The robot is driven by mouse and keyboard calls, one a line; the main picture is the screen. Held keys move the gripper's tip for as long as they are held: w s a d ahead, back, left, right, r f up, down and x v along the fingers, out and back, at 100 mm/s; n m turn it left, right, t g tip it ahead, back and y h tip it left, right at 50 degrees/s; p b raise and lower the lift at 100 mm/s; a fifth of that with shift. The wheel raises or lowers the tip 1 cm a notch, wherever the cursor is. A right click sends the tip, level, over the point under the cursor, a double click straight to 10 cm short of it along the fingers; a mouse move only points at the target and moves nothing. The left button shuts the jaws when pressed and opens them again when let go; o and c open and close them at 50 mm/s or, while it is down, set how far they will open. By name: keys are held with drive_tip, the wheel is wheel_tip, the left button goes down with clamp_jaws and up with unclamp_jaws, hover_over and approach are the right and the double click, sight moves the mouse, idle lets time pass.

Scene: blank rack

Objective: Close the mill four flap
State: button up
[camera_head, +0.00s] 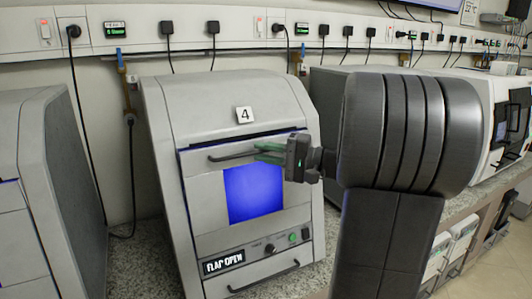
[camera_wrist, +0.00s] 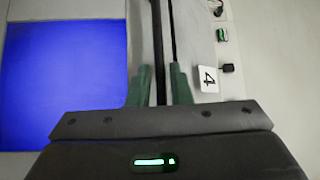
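Mill four (camera_head: 160,110) is the grey machine with a "4" label (camera_head: 244,114) on top. Its front flap (camera_head: 205,195) has a blue window (camera_head: 254,192) and a dark bar handle (camera_head: 228,157) along its upper edge. My gripper (camera_head: 268,152) is at the right part of the handle. In the wrist view the green fingers (camera_wrist: 160,85) stand apart, one on each side of the handle bar (camera_wrist: 157,45). I cannot tell whether either finger touches it.
Another grey machine (camera_head: 60,180) stands to the left, and one (camera_head: 328,90) is partly hidden behind my arm at right. A white machine (camera_head: 490,120) stands farther right. Sockets and cables run along the wall (camera_head: 270,28). A control knob (camera_head: 270,249) sits below the flap.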

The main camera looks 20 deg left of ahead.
clamp_jaws()
drive_tip(key=shift+w+a+r+p, duration=0.15)
drive_tip(key=shift+a+r+p, duration=0.05)
drive_tip(key=shift+p, duration=0.15)
drive_tip(key=shift+w+a+f+m+h+p, duration=0.15)
drive_tip(key=shift+w+a+m+h+p, duration=0.25)
drive_tip(key=shift+w+a, duration=0.25)
drive_tip(key=shift+o, duration=2)
unclamp_jaws()
drive_tip(key=shift+w+a, duration=0.1)
drive_tip(key=shift+a, duration=0.05)
